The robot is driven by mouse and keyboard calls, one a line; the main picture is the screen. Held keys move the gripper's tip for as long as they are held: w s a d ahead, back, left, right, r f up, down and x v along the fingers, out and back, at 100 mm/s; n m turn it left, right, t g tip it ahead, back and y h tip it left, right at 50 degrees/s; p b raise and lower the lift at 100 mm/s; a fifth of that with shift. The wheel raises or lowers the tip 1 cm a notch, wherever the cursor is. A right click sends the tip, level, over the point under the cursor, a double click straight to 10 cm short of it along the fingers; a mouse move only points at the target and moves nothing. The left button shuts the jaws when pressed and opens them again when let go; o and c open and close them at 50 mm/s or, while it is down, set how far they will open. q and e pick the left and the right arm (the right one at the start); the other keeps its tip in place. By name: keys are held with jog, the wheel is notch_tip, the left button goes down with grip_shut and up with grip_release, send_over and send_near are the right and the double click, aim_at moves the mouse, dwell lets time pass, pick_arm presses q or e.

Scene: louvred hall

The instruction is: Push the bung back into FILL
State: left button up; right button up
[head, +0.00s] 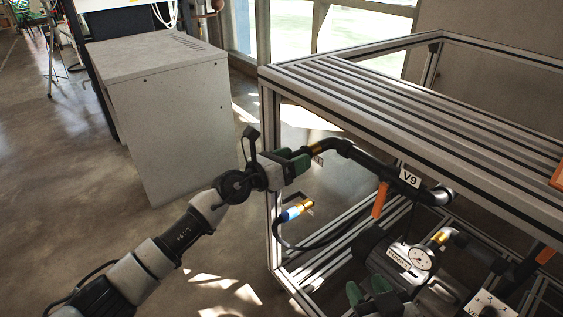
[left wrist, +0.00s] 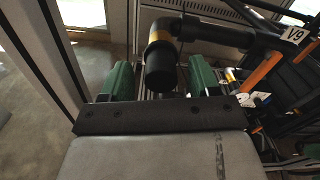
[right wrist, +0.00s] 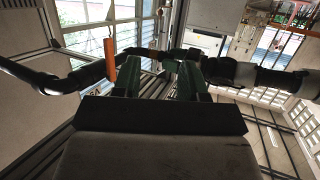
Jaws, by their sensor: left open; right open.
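A black pipe (head: 345,146) with a gold collar (head: 315,150) ends at the frame's left corner. In the left wrist view its black end piece (left wrist: 161,66), below a yellow band, lies between the green fingers of my left gripper (left wrist: 152,82). I cannot tell whether this end piece is the bung or whether the fingers touch it. In the head view my left gripper (head: 291,168) is open at this pipe end.
A blue and gold hose end (head: 297,210) hangs below the pipe. An orange handle (head: 380,199) hangs by the V9 label (head: 409,178). A pump with a round gauge (head: 420,258) stands inside the slatted metal frame (head: 400,105). A grey cabinet (head: 175,120) stands behind; floor at left is clear.

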pick_arm(q)
jog(key=p+v, duration=0.2)
jog(key=v, duration=0.4)
pick_arm(e)
jog(key=s+d+f+g+h, duration=0.2)
jog(key=s+f+g, duration=0.3)
jog(key=g, duration=0.1)
jog(key=shift+s+d+f+g, duration=0.3)
jog(key=shift+s+f+g, duration=0.05)
jog(key=shift+s+g, duration=0.05)
